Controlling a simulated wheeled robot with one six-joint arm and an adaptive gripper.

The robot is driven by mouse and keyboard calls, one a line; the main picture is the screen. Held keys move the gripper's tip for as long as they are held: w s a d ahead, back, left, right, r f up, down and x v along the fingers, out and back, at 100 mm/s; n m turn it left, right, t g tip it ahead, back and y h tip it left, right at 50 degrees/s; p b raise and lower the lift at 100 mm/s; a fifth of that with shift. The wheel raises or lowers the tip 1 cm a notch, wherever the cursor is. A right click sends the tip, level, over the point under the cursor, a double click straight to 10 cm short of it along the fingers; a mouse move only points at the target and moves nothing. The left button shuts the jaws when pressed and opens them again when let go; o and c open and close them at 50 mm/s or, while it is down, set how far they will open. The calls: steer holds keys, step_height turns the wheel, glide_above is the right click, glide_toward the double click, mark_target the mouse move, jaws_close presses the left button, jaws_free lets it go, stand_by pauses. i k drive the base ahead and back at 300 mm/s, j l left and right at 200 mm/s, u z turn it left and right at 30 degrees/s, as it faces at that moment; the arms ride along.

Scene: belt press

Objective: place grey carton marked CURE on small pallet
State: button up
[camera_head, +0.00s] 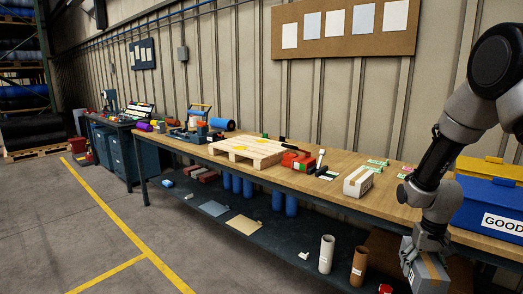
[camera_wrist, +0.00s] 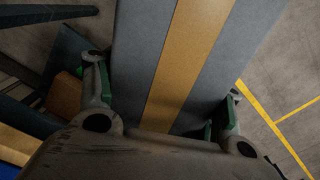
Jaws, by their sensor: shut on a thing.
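My gripper (camera_head: 428,246) is shut on a grey carton (camera_head: 432,274) with a tan tape stripe, held in front of the bench's right end, below the top. In the wrist view the carton (camera_wrist: 140,60) fills the middle between the two fingers (camera_wrist: 165,105). No CURE marking is readable on the faces in view. The small wooden pallet (camera_head: 248,150) lies on the bench top left of centre, well to the left of my gripper.
A white carton (camera_head: 358,181), a red case (camera_head: 298,160) and green-and-white cards (camera_head: 376,163) lie on the bench right of the pallet. A blue bin marked GOOD (camera_head: 490,207) stands at the right end. Tubes (camera_head: 327,254) stand on the lower shelf. The floor in front is clear.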

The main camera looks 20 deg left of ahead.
mark_target(252, 145)
steer(key=i+l+u, duration=0.15)
steer(key=u, duration=0.25)
steer(key=i+l+u, duration=0.15)
steer(key=u, duration=0.25)
steer(key=i+l+u, duration=0.1)
steer(key=l+u, duration=0.3)
